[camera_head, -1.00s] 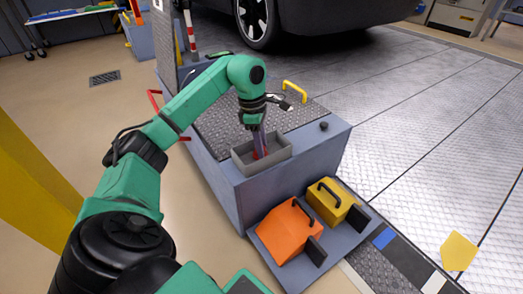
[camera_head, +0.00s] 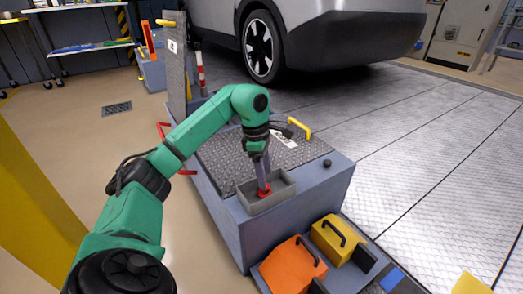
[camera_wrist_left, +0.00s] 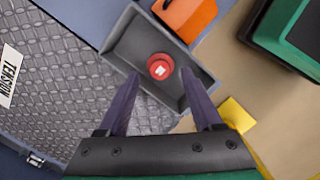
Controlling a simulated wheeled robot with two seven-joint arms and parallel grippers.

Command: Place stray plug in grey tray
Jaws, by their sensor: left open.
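The red plug (camera_head: 264,190) sits inside the grey tray (camera_head: 277,200), which stands on the near end of the blue-grey cabinet. In the left wrist view the plug (camera_wrist_left: 159,66) shows as a round red cap with a pale mark, on the floor of the tray (camera_wrist_left: 122,45). My left gripper (camera_head: 264,180) points down into the tray from above. In the wrist view its two dark fingers (camera_wrist_left: 160,76) are spread wide, with clear space between each fingertip and the plug. My right gripper is not in view.
An orange box (camera_head: 290,268) and a yellow box (camera_head: 335,240) with black handles stand low beside the cabinet. A dark knob (camera_head: 327,163) and a yellow handle (camera_head: 299,128) are on the cabinet top. A car (camera_head: 340,35) stands behind.

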